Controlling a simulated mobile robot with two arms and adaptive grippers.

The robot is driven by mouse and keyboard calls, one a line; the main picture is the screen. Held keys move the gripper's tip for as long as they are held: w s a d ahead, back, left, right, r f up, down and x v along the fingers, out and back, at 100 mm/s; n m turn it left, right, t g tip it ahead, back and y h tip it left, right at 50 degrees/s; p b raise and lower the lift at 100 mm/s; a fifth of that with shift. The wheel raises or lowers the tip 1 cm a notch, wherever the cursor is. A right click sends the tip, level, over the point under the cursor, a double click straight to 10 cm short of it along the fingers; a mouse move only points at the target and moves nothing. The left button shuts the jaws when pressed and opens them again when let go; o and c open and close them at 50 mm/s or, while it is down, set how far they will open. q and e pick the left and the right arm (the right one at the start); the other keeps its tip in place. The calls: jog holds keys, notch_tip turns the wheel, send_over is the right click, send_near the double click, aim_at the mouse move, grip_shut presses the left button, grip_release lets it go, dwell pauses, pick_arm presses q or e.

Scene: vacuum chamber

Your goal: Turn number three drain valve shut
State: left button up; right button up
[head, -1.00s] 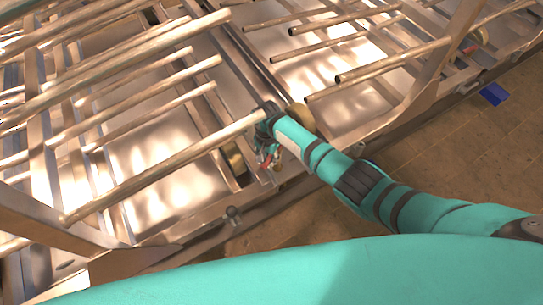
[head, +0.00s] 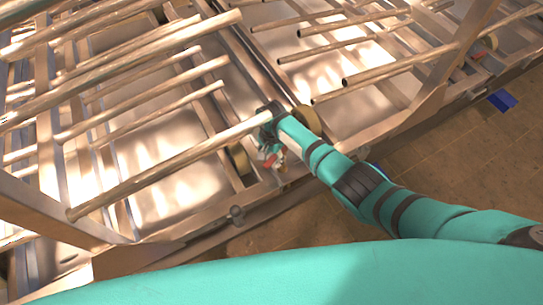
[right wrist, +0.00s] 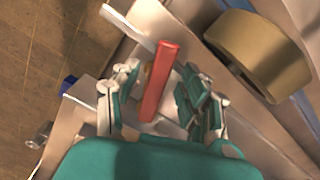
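A valve with a red lever handle (right wrist: 160,82) shows in the right wrist view, low on the edge of the metal frame. Its red handle also shows small in the head view (head: 270,161). My right gripper (right wrist: 162,98) is open, with one finger on each side of the red handle and a visible gap on both sides. In the head view the right gripper (head: 272,152) is at the frame's near edge, partly hidden by its own wrist. No number is readable on the valve. My left gripper is not in view.
A brass-coloured wheel (right wrist: 258,52) stands close to the right of the gripper. A long metal tube (head: 170,168) ends right by my right wrist. Another red handle (head: 478,57) is farther along the frame. A blue object (head: 503,100) lies on the brown tiled floor, otherwise clear there.

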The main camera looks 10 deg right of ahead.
aim_at(272, 159)
jog(key=shift+r, duration=0.1)
notch_tip(272, 159, up, 7)
jog(key=shift+r, duration=0.1)
dwell(0.5)
